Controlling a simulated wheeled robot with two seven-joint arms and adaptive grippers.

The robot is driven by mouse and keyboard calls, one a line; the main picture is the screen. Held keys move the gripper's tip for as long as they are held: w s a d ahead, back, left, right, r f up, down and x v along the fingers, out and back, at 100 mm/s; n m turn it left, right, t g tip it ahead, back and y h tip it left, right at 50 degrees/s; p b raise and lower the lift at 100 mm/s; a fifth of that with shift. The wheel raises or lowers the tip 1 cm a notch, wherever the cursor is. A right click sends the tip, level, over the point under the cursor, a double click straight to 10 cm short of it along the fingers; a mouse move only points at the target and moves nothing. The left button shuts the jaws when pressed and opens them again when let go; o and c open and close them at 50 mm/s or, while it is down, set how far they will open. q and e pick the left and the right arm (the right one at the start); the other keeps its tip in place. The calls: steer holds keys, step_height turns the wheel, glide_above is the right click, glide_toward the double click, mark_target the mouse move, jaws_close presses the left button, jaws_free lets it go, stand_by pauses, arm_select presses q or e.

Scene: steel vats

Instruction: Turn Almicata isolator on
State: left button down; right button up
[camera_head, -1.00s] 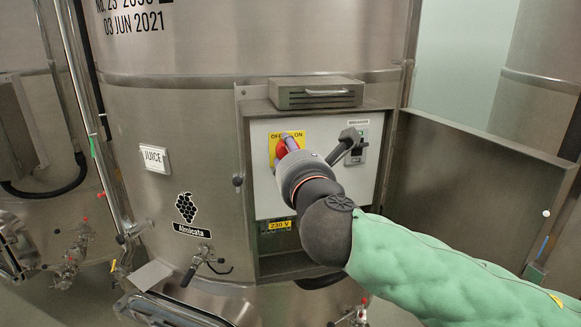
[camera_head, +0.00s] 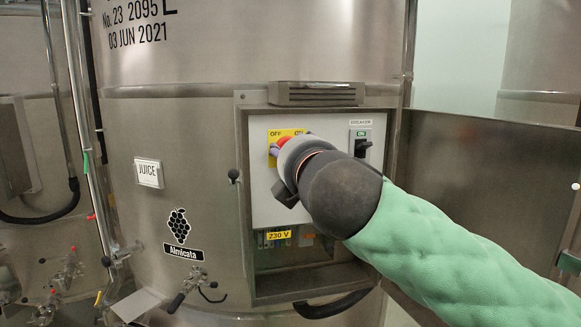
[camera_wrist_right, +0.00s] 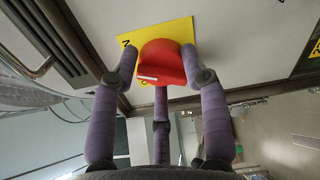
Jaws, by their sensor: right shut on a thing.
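The Almicata vat (camera_head: 180,100) carries an open electrical box with a grey panel (camera_head: 268,205). On the panel is a yellow plate (camera_head: 272,134) marked OFF and ON, with the red isolator knob (camera_head: 283,141) on it. My right gripper (camera_head: 286,150) is at the knob and hides most of it. In the right wrist view, the gripper's fingers (camera_wrist_right: 160,70) are closed around the red knob (camera_wrist_right: 168,60), which has a white mark on its grip. I cannot tell for sure whether it points to OFF or ON. My left gripper is out of view.
A black breaker lever (camera_head: 362,147) with a green label is just right of my gripper. The box's door (camera_head: 470,180) stands open to the right. A 230 V label (camera_head: 279,235) sits below the panel. Pipes (camera_head: 85,150) run along the left.

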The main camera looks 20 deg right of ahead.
steer(key=shift+d+m+b, duration=0.2)
steer(key=shift+m+b, duration=1.05)
steer(key=shift+m, duration=0.55)
steer(key=o, duration=0.9)
steer(key=shift+o, duration=1.1)
steer(key=shift+d, duration=0.1)
